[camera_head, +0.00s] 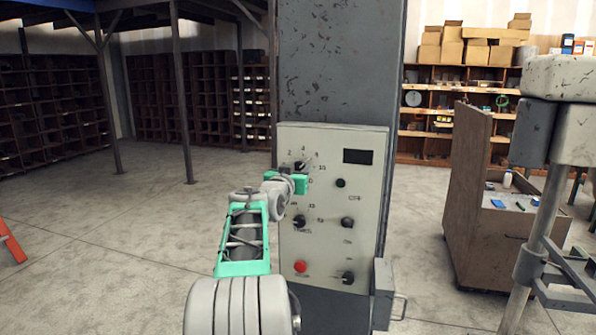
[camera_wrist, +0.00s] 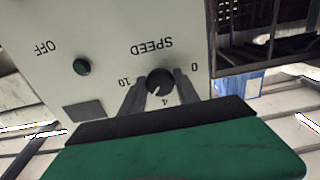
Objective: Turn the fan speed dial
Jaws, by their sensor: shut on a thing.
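The control panel (camera_head: 333,255) is a pale box on the front of a grey column. The speed dial (camera_head: 299,167) is a black knob at its upper left, ringed by numbers, partly behind my gripper in the head view. In the wrist view the panel appears upside down, and the dial (camera_wrist: 160,83) sits by the word SPEED, its white mark pointing near the 4. My gripper (camera_wrist: 160,90) has one finger on each side of the dial and is shut on it. In the head view my green gripper (camera_head: 290,181) reaches the panel from the lower left.
Other black knobs (camera_head: 347,222) and a red button (camera_head: 300,266) are lower on the panel. A dark display (camera_head: 357,157) is at its upper right. A brown wooden cabinet (camera_head: 470,220) stands to the right. The floor at left is open.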

